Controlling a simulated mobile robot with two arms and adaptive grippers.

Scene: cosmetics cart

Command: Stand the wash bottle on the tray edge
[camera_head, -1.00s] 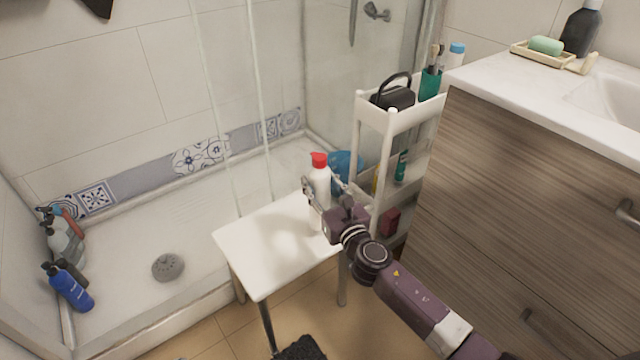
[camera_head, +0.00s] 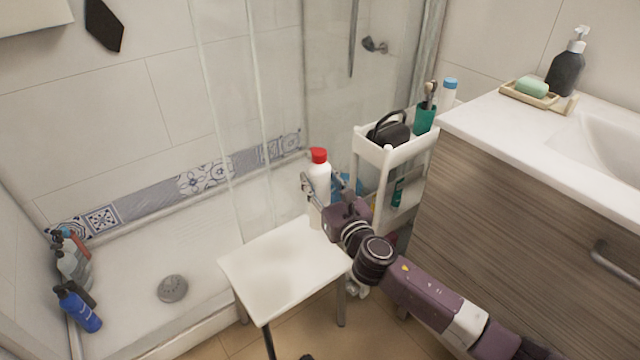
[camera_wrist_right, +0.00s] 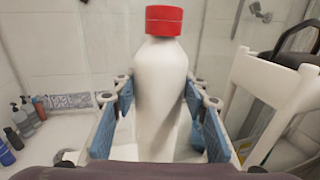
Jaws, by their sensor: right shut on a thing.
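The wash bottle (camera_head: 319,182), white with a red cap, is upright between the fingers of my right gripper (camera_head: 322,190). In the right wrist view the bottle (camera_wrist_right: 160,90) stands between the blue finger pads, its cap up and its base hidden. In the head view its lower end shows at the back right corner of the white stool; I cannot tell whether they touch. The white cart's top tray (camera_head: 372,153) is right of the bottle, holding a black bag-like item (camera_head: 391,131) and a green cup (camera_head: 424,118). My left gripper is not in view.
The stool's white seat (camera_head: 280,270) is bare in front. A wooden vanity (camera_head: 500,190) stands close on the right of the cart. The glass shower screen (camera_head: 225,120) is behind the stool. Several bottles, one blue (camera_head: 78,308), stand at the shower's left.

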